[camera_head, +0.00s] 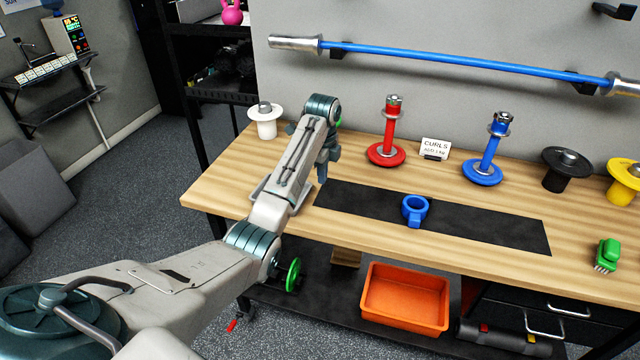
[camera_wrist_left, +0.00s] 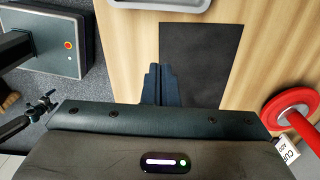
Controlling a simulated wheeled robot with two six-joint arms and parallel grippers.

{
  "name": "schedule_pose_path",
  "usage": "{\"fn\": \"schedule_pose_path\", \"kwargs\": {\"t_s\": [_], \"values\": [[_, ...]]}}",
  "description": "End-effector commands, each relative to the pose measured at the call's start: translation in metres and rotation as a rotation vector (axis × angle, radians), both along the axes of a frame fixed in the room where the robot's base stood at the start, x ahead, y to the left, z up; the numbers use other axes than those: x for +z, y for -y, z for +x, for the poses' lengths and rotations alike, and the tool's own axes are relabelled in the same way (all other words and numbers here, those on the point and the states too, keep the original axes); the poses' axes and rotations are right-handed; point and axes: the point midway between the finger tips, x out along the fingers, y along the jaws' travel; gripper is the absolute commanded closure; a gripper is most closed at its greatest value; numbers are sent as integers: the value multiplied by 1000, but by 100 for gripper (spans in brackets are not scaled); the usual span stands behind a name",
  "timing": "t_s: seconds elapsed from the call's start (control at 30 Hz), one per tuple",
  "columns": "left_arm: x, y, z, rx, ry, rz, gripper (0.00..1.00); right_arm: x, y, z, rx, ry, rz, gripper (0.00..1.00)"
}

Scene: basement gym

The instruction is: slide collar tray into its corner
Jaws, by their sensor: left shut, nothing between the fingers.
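The grey tray, likely the collar tray, shows at the top edge of the left wrist view (camera_wrist_left: 158,4), cut off by the frame. In the head view only bits of its rim (camera_head: 259,189) show at the left end of the workbench, the rest hidden behind my left arm. My left gripper (camera_head: 321,178) is shut and empty, pointing down at the left end of the black mat. In the wrist view its fingers (camera_wrist_left: 156,72) are apart from the tray. I cannot tell their height above the bench or which corner is meant. My right gripper is not in view.
A blue collar (camera_head: 415,212) lies on the black mat (camera_head: 480,228). A white stand (camera_head: 264,124), a red post (camera_head: 387,152), a CURLS card (camera_head: 435,149) and a blue post (camera_head: 483,170) line the back. An orange bin (camera_head: 405,318) sits below.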

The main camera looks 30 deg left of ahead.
Motion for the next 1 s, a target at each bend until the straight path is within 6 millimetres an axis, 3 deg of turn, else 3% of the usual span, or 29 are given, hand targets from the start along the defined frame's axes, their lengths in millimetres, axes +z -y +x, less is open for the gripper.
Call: {"fn": "schedule_pose_path", "kwargs": {"t_s": [0.17, 0.33, 0.53, 0.73, 1.0], "values": [[-28, 0, 0, 0, -1, 0, 100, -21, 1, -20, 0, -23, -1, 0], [-56, 0, -2, 1, -6, -1, 100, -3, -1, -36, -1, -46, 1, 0], [-98, 1, -2, 0, -5, -2, 100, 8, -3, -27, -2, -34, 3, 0], [-96, -30, -6, 2, -1, 2, 100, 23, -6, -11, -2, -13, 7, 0], [-98, -40, -7, 1, 0, 0, 100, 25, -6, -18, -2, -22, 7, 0]]}}
